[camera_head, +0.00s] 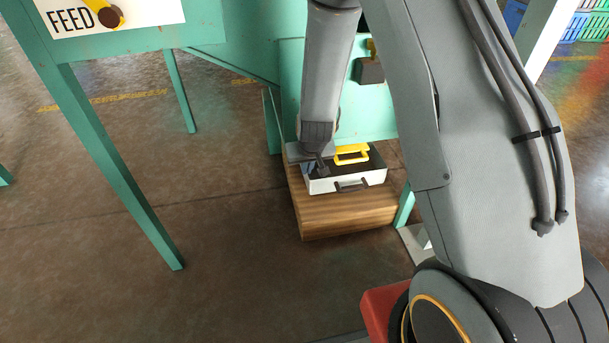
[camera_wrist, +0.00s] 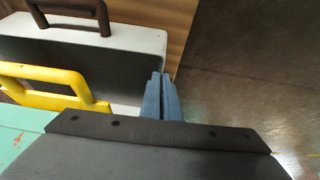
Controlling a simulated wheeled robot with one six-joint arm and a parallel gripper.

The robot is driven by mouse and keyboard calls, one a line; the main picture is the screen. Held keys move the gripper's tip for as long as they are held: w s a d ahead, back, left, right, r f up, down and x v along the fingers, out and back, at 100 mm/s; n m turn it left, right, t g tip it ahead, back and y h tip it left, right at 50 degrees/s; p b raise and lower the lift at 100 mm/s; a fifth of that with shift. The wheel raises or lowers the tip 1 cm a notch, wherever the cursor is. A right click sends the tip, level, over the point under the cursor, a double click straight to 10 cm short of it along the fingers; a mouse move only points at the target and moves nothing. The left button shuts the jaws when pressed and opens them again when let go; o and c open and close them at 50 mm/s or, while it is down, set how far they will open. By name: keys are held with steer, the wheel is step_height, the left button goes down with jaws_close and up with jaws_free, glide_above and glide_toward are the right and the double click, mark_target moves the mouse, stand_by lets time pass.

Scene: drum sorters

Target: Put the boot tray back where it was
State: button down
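The boot tray (camera_head: 377,178) is a white-sided box with a dark top. It rests on a wooden block, with a yellow handle (camera_head: 352,150) on its far side and a dark brown handle (camera_head: 352,186) on its near side. In the wrist view the tray's pale rim (camera_wrist: 140,42) and both handles fill the left. My gripper (camera_head: 320,170) is at the tray's left end. In the wrist view its two blue-grey fingers (camera_wrist: 161,78) are together at the tray's edge, away from both handles. I see nothing between them; whether they touch the tray is unclear.
The wooden block (camera_head: 345,218) stands on brown floor, with a green panel (camera_head: 292,100) behind it. A green-legged stand (camera_head: 115,165) with a FEED sign (camera_head: 70,18) is at left. Open floor (camera_head: 230,270) lies in front and left. Colored crates (camera_head: 575,25) are at upper right.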

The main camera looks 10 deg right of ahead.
step_height(320, 180, down, 2)
steer(key=shift+f+b, duration=0.1)
steer(key=shift+b, duration=0.6)
steer(key=c, duration=2)
jaws_free()
